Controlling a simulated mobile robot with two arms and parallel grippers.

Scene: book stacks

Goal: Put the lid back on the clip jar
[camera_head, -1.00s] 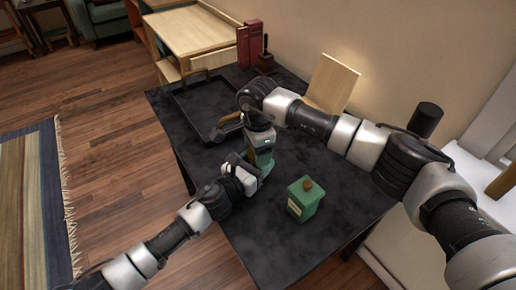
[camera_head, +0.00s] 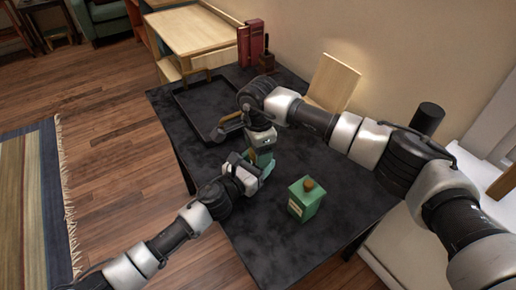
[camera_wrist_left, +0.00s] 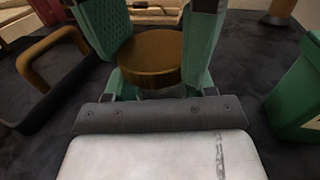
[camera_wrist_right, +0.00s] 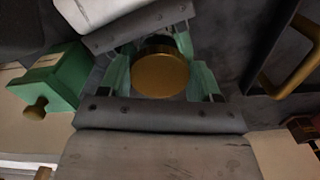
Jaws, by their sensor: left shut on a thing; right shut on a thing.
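My right gripper (camera_head: 264,158) points down over the dark table and is shut on the round gold-brown lid (camera_wrist_right: 160,74), with teal fingers on both sides of it. My left gripper (camera_head: 260,174) comes in low from the left, shut around the clear glass clip jar (camera_wrist_left: 160,92), mostly hidden by the grippers. In the left wrist view the lid (camera_wrist_left: 152,56) is right above the glass and looks roughly level. I cannot tell whether it is seated on the rim or slightly above it. The jar and lid are hidden in the head view.
A green box with a brown knob (camera_head: 306,203) stands on the black table (camera_head: 300,245), right of the grippers. A dark tray (camera_head: 180,97) with brown handles lies at the far left. Red books (camera_head: 250,45), a dark stamp-like object (camera_head: 266,62) and a wooden board (camera_head: 334,82) stand behind.

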